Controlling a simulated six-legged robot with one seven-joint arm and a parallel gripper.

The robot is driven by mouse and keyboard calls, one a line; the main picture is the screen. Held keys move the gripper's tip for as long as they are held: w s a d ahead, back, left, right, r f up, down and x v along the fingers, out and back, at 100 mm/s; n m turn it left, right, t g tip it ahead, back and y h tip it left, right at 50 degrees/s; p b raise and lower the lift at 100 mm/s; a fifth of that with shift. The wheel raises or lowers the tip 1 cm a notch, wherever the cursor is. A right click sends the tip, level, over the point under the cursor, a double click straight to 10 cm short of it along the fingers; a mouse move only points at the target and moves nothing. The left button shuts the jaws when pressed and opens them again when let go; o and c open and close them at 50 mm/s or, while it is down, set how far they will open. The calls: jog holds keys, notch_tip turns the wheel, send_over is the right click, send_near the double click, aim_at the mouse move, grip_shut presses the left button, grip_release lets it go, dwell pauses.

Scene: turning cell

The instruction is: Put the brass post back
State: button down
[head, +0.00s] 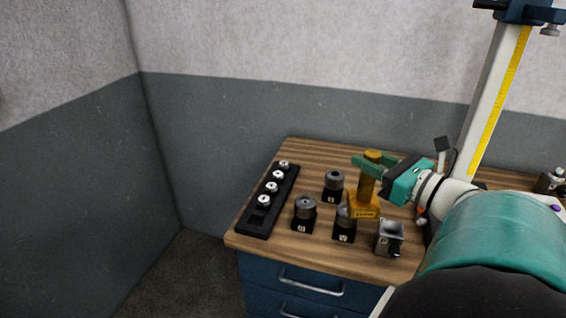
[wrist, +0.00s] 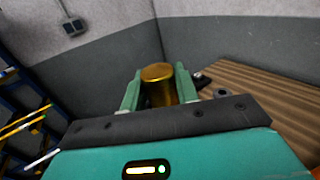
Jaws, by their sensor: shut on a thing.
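The brass post (head: 366,187) is a gold-coloured upright cylinder with a round top, on the right part of the wooden bench top. My gripper (head: 373,161) is shut on its upper part, one green finger on each side. In the wrist view my gripper (wrist: 158,86) has the post (wrist: 157,90) between its fingers. A yellow block (head: 364,206) with a dark label is directly below the post. I cannot tell whether the post is seated in the block, joined to it or just above it.
A black rack (head: 257,221) with several silver pieces lies along the bench's left edge. Dark round parts on black labelled bases (head: 305,209) (head: 333,182) (head: 345,222) stand close to the block. A grey box (head: 389,235) is at front right. A tall column (head: 492,95) rises behind.

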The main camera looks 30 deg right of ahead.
jog(key=shift+w+a+r, duration=0.15)
jog(key=shift+w+a, duration=0.2)
jog(key=shift+w, duration=0.1)
jog(key=s+d+f+m+g+h, duration=0.1)
jog(key=d+f+m+h, duration=0.25)
jog(key=d+h, duration=0.35)
jog(key=s+d+f+m+g+h, duration=0.15)
jog(key=d+m+h, duration=0.25)
jog(key=d, duration=0.5)
jog(key=w+d+f, duration=0.3)
jog(key=w+f, duration=0.3)
jog(key=f, duration=0.1)
jog(key=w+d+f, duration=0.3)
jog(key=w+f, duration=0.3)
jog(key=w, duration=0.1)
jog(key=shift+w+f+t, duration=0.25)
jog(key=shift+f+t, duration=0.15)
jog(key=shift+t, duration=0.05)
jog(key=shift+f, duration=0.1)
jog(key=c, duration=1.1)
grip_release()
jog(key=shift+f, duration=0.25)
jog(key=shift+o, duration=0.2)
jog(key=shift+r, duration=0.1)
